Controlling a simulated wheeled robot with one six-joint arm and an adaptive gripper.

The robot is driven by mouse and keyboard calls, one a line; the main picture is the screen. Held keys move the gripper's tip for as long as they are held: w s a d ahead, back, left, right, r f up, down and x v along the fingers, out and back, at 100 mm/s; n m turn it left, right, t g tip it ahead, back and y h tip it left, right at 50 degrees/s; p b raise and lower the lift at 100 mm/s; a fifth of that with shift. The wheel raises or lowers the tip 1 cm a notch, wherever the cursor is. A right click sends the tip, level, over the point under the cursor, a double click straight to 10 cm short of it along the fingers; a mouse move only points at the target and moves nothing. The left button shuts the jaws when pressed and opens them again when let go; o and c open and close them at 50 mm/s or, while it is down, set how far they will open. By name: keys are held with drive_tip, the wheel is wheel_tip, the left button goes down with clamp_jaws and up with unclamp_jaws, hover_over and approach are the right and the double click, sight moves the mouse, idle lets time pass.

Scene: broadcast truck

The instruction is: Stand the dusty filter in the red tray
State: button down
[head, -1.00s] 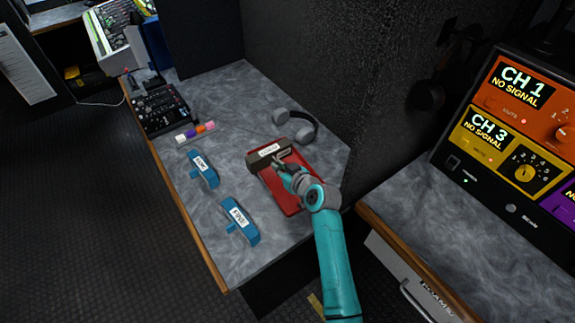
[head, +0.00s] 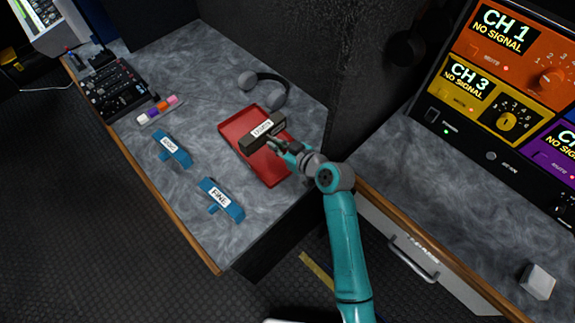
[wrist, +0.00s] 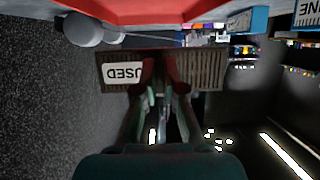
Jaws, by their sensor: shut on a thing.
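The dusty filter (head: 262,131) is a dark brown-grey ribbed bar with a white label. The label reads "USED" in the wrist view, where the filter (wrist: 205,70) spans the middle of the picture. My gripper (head: 275,144) is shut on the filter; its fingers (wrist: 158,76) cover part of the ribbed face. In the head view the filter lies across the upper half of the red tray (head: 270,170). Red tray floor shows on both sides of it. The tray (wrist: 160,12) fills the top of the wrist view. I cannot tell whether the filter touches the tray.
Two blue labelled filters, one (head: 172,149) farther and one marked "FINE" (head: 221,199), lie left of the tray. Grey headphones (head: 268,88) lie behind it. A mixer (head: 110,88) and coloured blocks (head: 158,108) are at far left. A dark wall stands behind the counter.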

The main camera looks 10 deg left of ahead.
drive_tip(key=s+d, duration=0.2)
drive_tip(key=d, duration=0.1)
drive_tip(key=shift+s+d, duration=0.3)
drive_tip(key=shift+s, duration=0.1)
wheel_tip(320, 180, down, 3)
drive_tip(key=shift+r, duration=0.1)
drive_tip(key=shift+s+f, duration=0.15)
drive_tip(key=shift+f, duration=2.15)
drive_tip(key=c, duration=1.3)
unclamp_jaws()
drive_tip(key=shift+o, duration=0.2)
drive_tip(key=shift+f, duration=0.1)
drive_tip(key=shift+s+d, duration=0.1)
drive_tip(key=shift+s, duration=0.05)
drive_tip(key=v, duration=1.2)
drive_tip(key=shift+w+r, duration=0.25)
drive_tip(key=shift+r, duration=0.15)
